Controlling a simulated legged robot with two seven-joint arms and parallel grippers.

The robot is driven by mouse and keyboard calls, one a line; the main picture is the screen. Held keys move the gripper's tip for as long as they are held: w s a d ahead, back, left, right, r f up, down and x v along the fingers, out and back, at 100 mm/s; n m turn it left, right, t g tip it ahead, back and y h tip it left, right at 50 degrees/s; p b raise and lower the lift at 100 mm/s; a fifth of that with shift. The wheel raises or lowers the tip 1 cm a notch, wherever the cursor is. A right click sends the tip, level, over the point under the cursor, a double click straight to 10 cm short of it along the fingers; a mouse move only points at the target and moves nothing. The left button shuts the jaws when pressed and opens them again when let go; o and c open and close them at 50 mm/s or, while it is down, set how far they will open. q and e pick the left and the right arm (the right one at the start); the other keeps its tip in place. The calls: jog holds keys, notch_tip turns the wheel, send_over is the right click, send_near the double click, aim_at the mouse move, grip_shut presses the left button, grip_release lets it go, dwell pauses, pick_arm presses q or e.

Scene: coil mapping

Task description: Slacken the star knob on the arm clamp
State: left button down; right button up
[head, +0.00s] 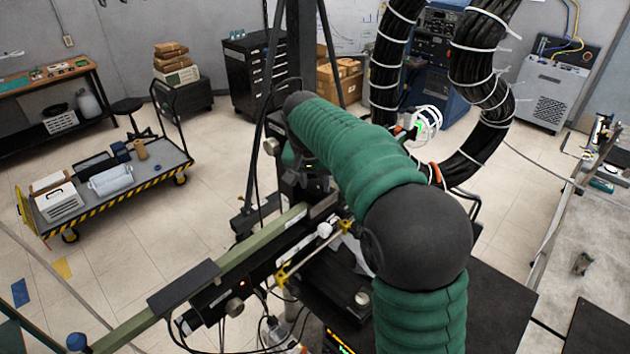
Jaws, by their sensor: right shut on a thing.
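My right arm, in a green ribbed sleeve, reaches up from the bottom and bends to the left in the head view. Its dark wrist hangs down, and my right gripper (303,190) is at the upper end of a pale green beam (245,250), by the dark arm clamp (322,207). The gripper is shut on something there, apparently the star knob. The fingertips and the knob are too dark and too hidden to make out. My left gripper is not in view.
Thick black cable bundles (485,80) rise at the right. A cart (160,165) stands at the left, with clear floor between.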

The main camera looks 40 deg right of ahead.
grip_shut()
jog(key=shift+n, duration=0.4)
jog(key=n+t+b, duration=0.1)
jog(key=n, duration=0.1)
jog(key=shift+s+d+n+y, duration=0.1)
jog(key=shift+n+y, duration=0.2)
jog(key=shift+y, duration=0.1)
jog(key=n, duration=0.1)
jog(key=n+y, duration=0.1)
jog(key=n, duration=0.1)
jog(key=n+t+y, duration=0.1)
jog(key=n, duration=0.1)
jog(key=shift+s+d, duration=0.1)
jog(key=shift+d, duration=0.15)
jog(key=n, duration=0.2)
jog(key=n+y, duration=0.1)
jog(key=n, duration=0.1)
jog(key=shift+d+r+y, duration=0.1)
jog(key=shift+d+y, duration=0.1)
jog(key=shift+y, duration=0.1)
jog(key=n+y, duration=0.1)
jog(key=n, duration=0.1)
jog(key=n+p, duration=0.1)
jog(key=n, duration=0.1)
jog(key=shift+d+n+g+y, duration=0.2)
jog(key=shift+n+g+y, duration=0.2)
